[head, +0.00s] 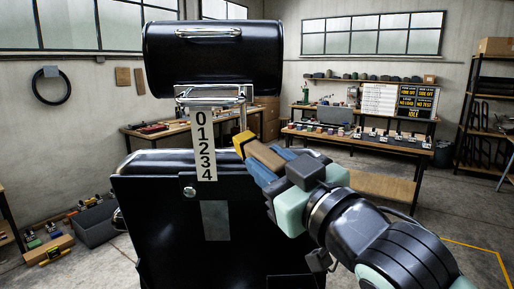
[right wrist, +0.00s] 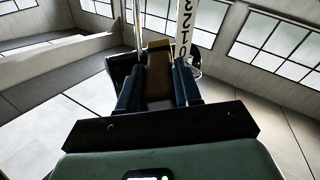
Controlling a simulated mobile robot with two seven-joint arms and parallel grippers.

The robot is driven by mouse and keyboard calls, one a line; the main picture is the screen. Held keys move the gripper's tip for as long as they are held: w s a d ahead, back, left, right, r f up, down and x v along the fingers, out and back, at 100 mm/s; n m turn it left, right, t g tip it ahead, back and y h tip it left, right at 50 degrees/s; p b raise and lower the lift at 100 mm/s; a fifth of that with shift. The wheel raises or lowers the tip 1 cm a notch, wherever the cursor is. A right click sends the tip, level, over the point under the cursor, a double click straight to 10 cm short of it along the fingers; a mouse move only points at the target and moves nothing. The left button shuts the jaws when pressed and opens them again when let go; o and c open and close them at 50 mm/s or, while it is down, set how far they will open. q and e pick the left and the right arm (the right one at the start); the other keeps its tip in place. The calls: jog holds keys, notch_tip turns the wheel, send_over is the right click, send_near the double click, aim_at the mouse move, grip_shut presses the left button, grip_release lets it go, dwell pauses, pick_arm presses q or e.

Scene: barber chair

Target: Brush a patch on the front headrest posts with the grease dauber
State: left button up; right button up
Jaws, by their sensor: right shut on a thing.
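The black headrest (head: 212,58) stands above the black chair back (head: 150,215). A chrome headrest post (head: 243,118) shows below it, right of a white strip numbered 0 to 4 (head: 203,145); the strip partly hides the area behind it. My right gripper (head: 263,160) is shut on the grease dauber, a brown block (head: 267,155) with a yellow end (head: 243,143). The yellow end is at the lower part of the post; I cannot tell whether it touches. In the right wrist view, the dauber (right wrist: 158,75) sits between the blue fingers, pointing towards the post (right wrist: 138,25). My left gripper is out of view.
A workbench with a board and small items (head: 365,133) stands at the back right. Another bench (head: 150,132) is behind the chair. A grey bin (head: 97,222) is on the floor at left. Open floor lies at the right.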

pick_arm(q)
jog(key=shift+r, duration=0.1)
pick_arm(e)
jog(key=shift+w, duration=0.1)
jog(key=w, duration=0.1)
jog(key=w+p, duration=0.2)
jog(key=w, duration=0.1)
jog(key=shift+f, duration=0.3)
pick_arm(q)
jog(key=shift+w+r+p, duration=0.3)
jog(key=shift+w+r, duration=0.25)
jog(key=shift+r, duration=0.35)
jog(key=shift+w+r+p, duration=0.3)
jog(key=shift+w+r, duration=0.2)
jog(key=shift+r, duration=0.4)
pick_arm(e)
jog(key=shift+w+d+f, duration=0.1)
jog(key=shift+w+f, duration=0.2)
jog(key=shift+w, duration=0.45)
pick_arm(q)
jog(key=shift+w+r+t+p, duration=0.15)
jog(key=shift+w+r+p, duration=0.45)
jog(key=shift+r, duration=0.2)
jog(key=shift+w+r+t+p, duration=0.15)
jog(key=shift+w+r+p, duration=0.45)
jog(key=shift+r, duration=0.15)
pick_arm(e)
jog(key=shift+w+f, duration=0.2)
jog(key=shift+w, duration=1.2)
